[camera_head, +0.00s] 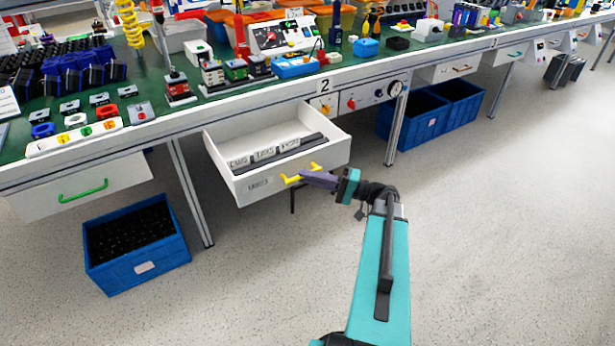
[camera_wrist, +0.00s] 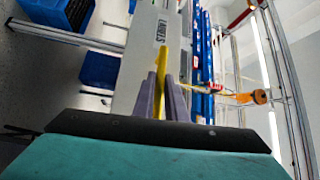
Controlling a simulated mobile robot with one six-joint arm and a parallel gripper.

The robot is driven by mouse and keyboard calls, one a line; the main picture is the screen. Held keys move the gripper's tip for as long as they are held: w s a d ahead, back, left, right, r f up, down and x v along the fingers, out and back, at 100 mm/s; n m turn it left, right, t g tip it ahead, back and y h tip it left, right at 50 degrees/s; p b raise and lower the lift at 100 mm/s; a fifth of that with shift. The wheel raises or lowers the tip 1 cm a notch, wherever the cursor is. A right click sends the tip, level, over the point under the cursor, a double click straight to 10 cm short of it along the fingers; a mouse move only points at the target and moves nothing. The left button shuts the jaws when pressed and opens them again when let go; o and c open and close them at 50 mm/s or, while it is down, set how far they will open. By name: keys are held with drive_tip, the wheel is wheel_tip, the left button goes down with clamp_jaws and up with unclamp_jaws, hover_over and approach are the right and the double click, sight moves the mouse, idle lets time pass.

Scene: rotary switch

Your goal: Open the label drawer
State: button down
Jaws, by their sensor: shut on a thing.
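The label drawer (camera_head: 262,188) is a white drawer under the green-topped bench. It is pulled well out in the head view, with cards and a dark strip visible inside. Its front bears a label with small lettering, which also shows sideways on the drawer front in the wrist view (camera_wrist: 147,50). A yellow handle (camera_head: 301,174) sits on that front. My gripper (camera_head: 307,178) is at the handle, its purple-grey fingers shut on it. In the wrist view the fingers of my gripper (camera_wrist: 162,92) lie on both sides of the yellow handle (camera_wrist: 161,70).
A shut drawer with a green handle (camera_head: 83,190) is at the left. A blue crate (camera_head: 140,265) stands on the floor below it. More blue crates (camera_head: 425,127) stand under the bench at right. A bench leg (camera_head: 190,190) is left of the open drawer. The floor in front is clear.

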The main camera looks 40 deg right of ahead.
drive_tip(key=c, duration=1.8)
unclamp_jaws()
drive_tip(key=shift+w+d, duration=0.15)
drive_tip(key=shift+d, duration=0.3)
drive_tip(key=shift+a, duration=0.3)
drive_tip(key=p+v, duration=0.1)
drive_tip(key=v, duration=1.3)
drive_tip(key=shift+w, duration=0.1)
